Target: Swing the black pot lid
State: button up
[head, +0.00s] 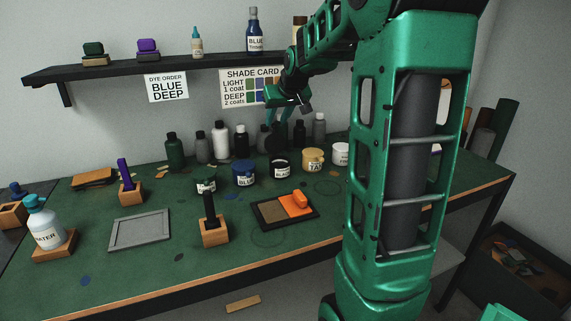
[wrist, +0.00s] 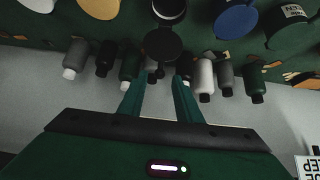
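The black pot (head: 280,170) stands in the row of pots on the green bench, between the blue and yellow pots. Its dark round lid (head: 276,143) appears raised behind the pot's rim. In the wrist view the pot (wrist: 170,8) is at the top edge and the lid (wrist: 162,45) is a dark disc just below it. My gripper (head: 276,117) is above and behind the lid. In the wrist view its two green fingers (wrist: 160,82) are spread apart with nothing clearly held; the fingertips look short of the lid. The exact gap is hard to judge.
Several bottles (head: 221,141) stand behind the pots, close to my fingers. The blue pot (head: 245,174) and yellow pot (head: 313,161) flank the black one. A shelf (head: 190,61) runs above.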

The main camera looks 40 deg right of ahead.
jog(key=x, duration=0.3)
jog(key=shift+c, duration=0.7)
jog(key=c, duration=0.6)
jog(key=shift+c, duration=0.2)
jog(key=shift+s, duration=0.1)
jog(key=shift+s+a, duration=0.25)
jog(key=shift+s, duration=0.45)
jog(key=shift+s+a, duration=0.25)
jog(key=shift+s, duration=0.4)
jog(key=shift+f, duration=0.1)
jog(key=shift+s+a+f, duration=0.15)
jog(key=shift+s, duration=0.3)
jog(key=shift+s+a+f, duration=0.2)
jog(key=shift+s, duration=0.3)
jog(key=shift+s+a+f, duration=0.15)
jog(key=shift+s, duration=0.3)
